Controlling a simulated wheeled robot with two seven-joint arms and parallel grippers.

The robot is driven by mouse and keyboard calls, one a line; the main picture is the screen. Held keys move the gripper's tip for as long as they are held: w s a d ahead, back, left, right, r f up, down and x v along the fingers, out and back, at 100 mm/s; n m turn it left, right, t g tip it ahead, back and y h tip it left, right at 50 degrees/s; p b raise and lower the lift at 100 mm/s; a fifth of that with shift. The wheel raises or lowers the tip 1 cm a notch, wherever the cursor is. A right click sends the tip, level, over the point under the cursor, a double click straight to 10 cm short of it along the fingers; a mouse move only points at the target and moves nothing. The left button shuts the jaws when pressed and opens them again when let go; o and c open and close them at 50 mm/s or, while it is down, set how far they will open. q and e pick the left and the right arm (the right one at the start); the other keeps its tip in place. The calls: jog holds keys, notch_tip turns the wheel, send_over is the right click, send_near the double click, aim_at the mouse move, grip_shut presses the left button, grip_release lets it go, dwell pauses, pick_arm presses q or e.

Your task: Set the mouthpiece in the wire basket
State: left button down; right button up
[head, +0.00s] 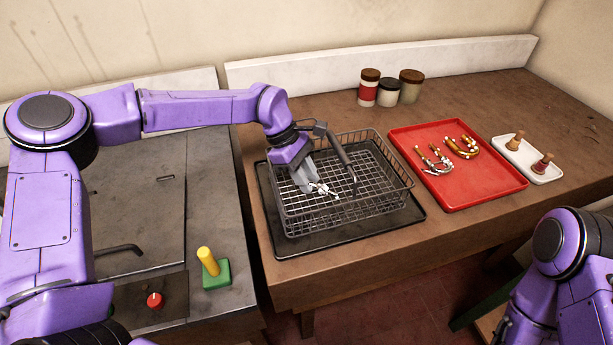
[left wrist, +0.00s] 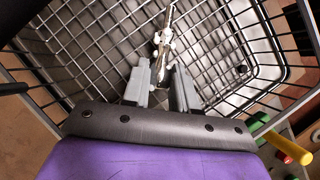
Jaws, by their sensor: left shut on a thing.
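The wire basket (head: 372,208) is a dark open mesh box with a raised handle, standing on a black tray. My left gripper (head: 308,187) reaches down inside it, over the left part of its floor. It is shut on a slim silvery piece with whitish parts, which I take to be the mouthpiece (head: 322,188). In the left wrist view the mouthpiece (left wrist: 161,45) sticks out beyond the fingertips (left wrist: 161,78), with basket mesh behind it. I cannot tell whether it touches the basket floor. My right arm shows at lower right, but its gripper is out of view.
A red tray (head: 485,192) with silver and brass curved parts lies right of the basket. Beyond it is a white tray (head: 545,174) with two small brown pieces. Several jars (head: 388,92) stand at the back. A green block with a yellow peg (head: 208,262) is at left.

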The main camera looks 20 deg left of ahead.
pick_arm(q)
jog(key=shift+s+f, duration=0.3)
jog(key=shift+f, duration=0.3)
jog(key=c, duration=0.9)
grip_release()
jog(key=shift+s+f, duration=0.1)
jog(key=v, duration=0.4)
jog(key=b+v, duration=0.1)
jog(key=v, duration=0.4)
jog(key=b+v, duration=0.1)
jog(key=v, duration=0.3)
jog(key=shift+w+d+r, duration=0.3)
jog(key=shift+w+r, duration=0.05)
jog(key=shift+r, duration=0.1)
